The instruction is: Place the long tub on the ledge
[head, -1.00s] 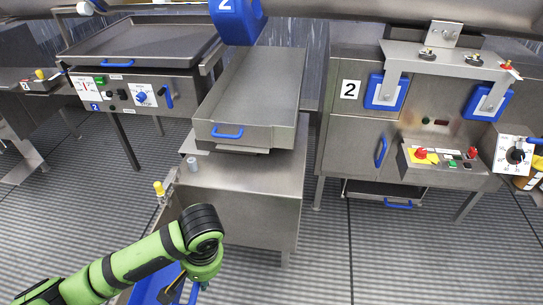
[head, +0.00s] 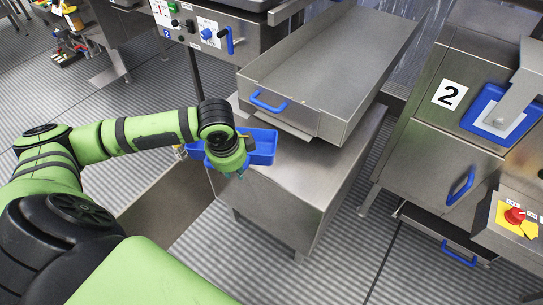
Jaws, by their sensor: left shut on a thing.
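The long tub (head: 264,147) is blue and shallow, and it shows at the near left end of the steel ledge (head: 310,172) below the tilted tray. My left gripper (head: 245,141) is shut on the tub, but my green wrist hides much of the grip and the tub's middle. The tub seems level at about the height of the ledge top. I cannot tell whether it touches the ledge. My right gripper is not in view.
A long steel tray (head: 325,70) with a blue handle (head: 268,101) overhangs the ledge close behind the tub. The ledge's top is bare to the right of the tub.

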